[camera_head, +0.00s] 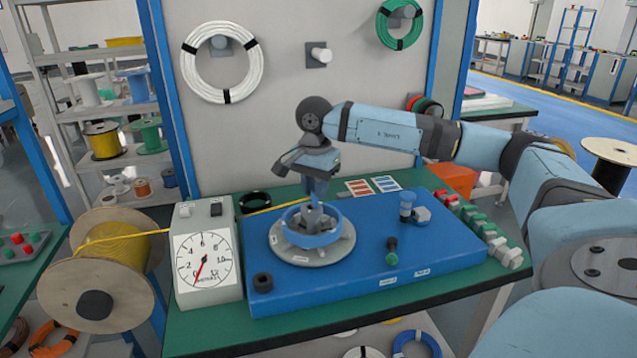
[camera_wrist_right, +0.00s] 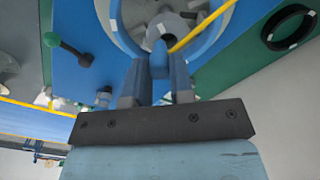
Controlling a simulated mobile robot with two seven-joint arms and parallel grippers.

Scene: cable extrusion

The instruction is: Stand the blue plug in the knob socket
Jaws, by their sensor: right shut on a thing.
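My right gripper (camera_head: 318,182) points down above a blue ring (camera_head: 312,238) on a round grey base. In the right wrist view its fingers (camera_wrist_right: 159,82) are shut on a small bright blue piece (camera_wrist_right: 159,52), which looks like the blue plug. Its lower end is over the grey centre post (camera_head: 314,214); I cannot tell whether they touch. I cannot tell which fitting is the knob socket. My left gripper is not in view.
A yellow cable (camera_head: 262,211) runs from the spool (camera_head: 92,268) past the gauge box (camera_head: 208,262) to the ring. A green-and-black lever (camera_head: 392,252) stands on the blue board (camera_head: 345,292). Coloured blocks (camera_head: 490,232) line the right edge.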

